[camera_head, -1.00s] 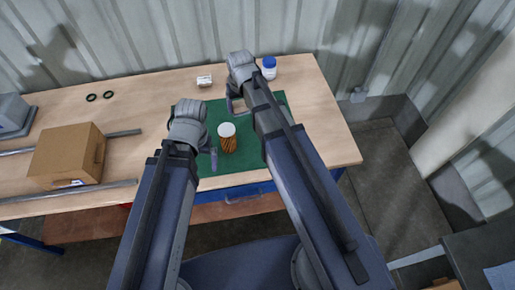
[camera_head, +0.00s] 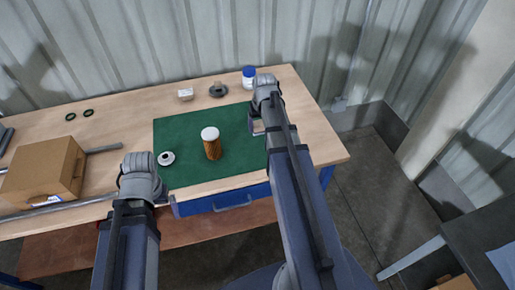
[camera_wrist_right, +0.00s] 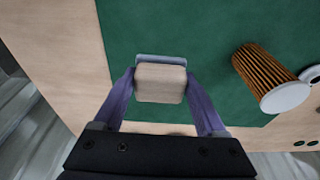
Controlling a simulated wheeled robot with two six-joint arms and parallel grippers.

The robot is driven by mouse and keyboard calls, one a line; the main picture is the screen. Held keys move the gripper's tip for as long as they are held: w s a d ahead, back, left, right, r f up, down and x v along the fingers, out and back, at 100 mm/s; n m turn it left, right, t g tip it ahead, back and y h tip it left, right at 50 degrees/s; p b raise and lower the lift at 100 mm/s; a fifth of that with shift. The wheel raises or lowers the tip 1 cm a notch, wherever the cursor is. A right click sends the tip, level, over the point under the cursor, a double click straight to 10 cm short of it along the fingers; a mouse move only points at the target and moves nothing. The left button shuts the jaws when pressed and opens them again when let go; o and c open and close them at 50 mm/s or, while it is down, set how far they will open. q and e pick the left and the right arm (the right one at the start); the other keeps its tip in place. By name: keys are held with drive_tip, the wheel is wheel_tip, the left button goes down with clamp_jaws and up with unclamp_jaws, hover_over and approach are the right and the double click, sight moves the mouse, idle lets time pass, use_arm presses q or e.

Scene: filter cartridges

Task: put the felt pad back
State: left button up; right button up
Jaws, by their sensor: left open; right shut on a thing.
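The felt pad, a pale block with a grey layer along one side (camera_wrist_right: 160,82), is between the fingers of my right gripper (camera_wrist_right: 160,88). That gripper (camera_head: 258,126) is shut on it over the right edge of the green mat (camera_head: 235,170); in the head view the arm partly covers it. My left gripper (camera_head: 140,180) is at the table's front edge, left of the mat; its fingers are mostly hidden by the wrist. The brown pleated filter cartridge with a white cap (camera_head: 212,147) stands upright on the mat; it also shows in the right wrist view (camera_wrist_right: 265,75).
A grey ring-like part (camera_head: 166,158) lies at the mat's left edge. Behind the mat are a white block (camera_head: 185,94), a dark round part (camera_head: 218,91) and a blue-capped bottle (camera_head: 249,78). A cardboard box (camera_head: 42,172) and black rings (camera_head: 88,112) are left. The right table end is clear.

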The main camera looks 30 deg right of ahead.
sight(261, 130)
drive_tip(key=shift+f+b, duration=4.85)
drive_tip(key=shift+f, duration=0.2)
drive_tip(key=shift+r, duration=0.1)
drive_tip(key=o, duration=1.4)
drive_tip(key=r+p, duration=0.4)
drive_tip(key=s+r+p, duration=0.1)
drive_tip(key=r+p, duration=0.3)
drive_tip(key=s+r+p, duration=0.1)
drive_tip(key=r+p, duration=0.3)
drive_tip(key=shift+s+a, duration=0.15)
drive_tip(key=shift+a, duration=0.1)
